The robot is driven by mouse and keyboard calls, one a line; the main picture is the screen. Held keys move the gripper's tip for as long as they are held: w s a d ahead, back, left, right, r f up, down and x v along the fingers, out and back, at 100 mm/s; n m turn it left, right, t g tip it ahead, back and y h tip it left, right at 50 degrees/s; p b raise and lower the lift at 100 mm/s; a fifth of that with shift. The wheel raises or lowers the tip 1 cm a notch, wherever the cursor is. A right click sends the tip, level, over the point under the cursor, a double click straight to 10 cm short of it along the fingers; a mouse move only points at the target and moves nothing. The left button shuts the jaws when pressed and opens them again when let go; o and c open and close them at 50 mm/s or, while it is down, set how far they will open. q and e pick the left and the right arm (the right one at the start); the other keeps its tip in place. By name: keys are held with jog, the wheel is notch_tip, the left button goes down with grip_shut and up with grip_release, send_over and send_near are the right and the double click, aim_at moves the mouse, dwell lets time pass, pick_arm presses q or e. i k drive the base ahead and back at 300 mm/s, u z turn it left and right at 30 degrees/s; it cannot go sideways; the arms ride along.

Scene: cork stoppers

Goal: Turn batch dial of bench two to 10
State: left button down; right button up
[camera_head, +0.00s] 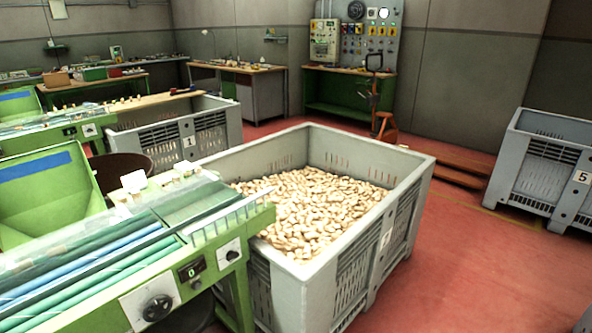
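A green sorting bench (95,315) with green and blue rollers stands at the near left. Its front panel has a large black dial (157,308) on a white plate and a smaller black knob (231,255) on another white plate. Between them is a small dark display (192,270) with a green digit that looks like 0. The dial's scale marks are too small to read, and I cannot read a bench number. Neither of my grippers is in view.
A grey crate (300,290) full of cork stoppers (310,205) stands against the bench's right end. A similar bench (68,131) and crate 1 (160,145) are behind. Crate 5 (518,170) stands at right. The red floor (470,270) between is clear.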

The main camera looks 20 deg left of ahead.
aim_at(231, 255)
jog(key=u, duration=0.3)
jog(key=i, duration=0.7)
jog(key=u, duration=0.65)
